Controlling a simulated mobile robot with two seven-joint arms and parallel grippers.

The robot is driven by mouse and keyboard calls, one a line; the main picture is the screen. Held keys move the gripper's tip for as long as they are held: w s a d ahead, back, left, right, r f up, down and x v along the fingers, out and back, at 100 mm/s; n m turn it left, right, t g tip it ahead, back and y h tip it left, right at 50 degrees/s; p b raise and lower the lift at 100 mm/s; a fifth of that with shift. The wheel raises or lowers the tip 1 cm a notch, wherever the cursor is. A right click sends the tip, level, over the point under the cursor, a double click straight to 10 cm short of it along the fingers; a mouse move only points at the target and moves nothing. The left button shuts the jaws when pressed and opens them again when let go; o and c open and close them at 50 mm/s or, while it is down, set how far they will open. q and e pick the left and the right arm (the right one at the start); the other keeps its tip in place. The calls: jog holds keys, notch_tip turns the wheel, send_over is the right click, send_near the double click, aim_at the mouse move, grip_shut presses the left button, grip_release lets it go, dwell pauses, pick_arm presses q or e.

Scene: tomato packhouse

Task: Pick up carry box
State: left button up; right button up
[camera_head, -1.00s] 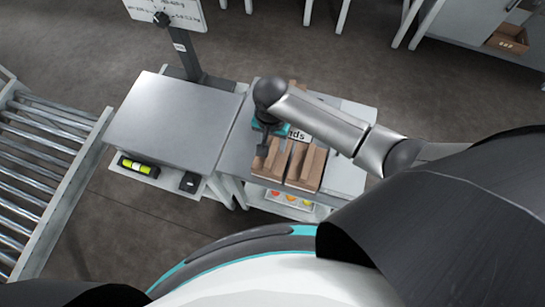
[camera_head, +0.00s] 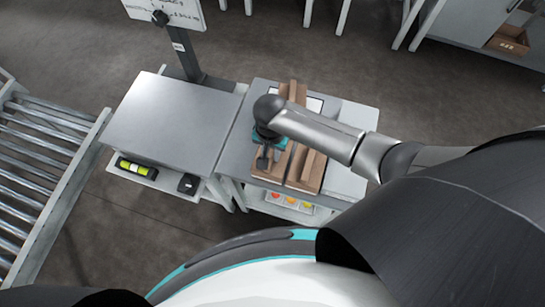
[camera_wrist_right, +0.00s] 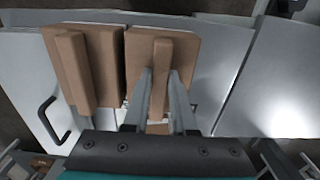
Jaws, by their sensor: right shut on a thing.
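Two brown cardboard carry boxes with raised centre handles stand side by side on the grey table (camera_head: 347,180). The left one (camera_head: 268,174) is partly hidden by my right arm in the head view; it is the right-hand box (camera_wrist_right: 186,55) in the wrist view. My right gripper (camera_head: 262,161) reaches down over it. In the wrist view its two fingers (camera_wrist_right: 160,80) sit on either side of the handle, shut on it. The box looks level and close to the table; I cannot tell if it touches. The other box (camera_head: 308,178) is right beside it. My left gripper is not in view.
A grey metal platform (camera_head: 170,120) with a display post (camera_head: 187,60) stands left of the table. A roller conveyor (camera_head: 45,170) is at far left. A panel with red, orange and yellow round items (camera_head: 290,201) is below the table's near edge. Bare tabletop lies to the right.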

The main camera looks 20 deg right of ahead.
grip_shut()
jog(key=shift+r, duration=0.15)
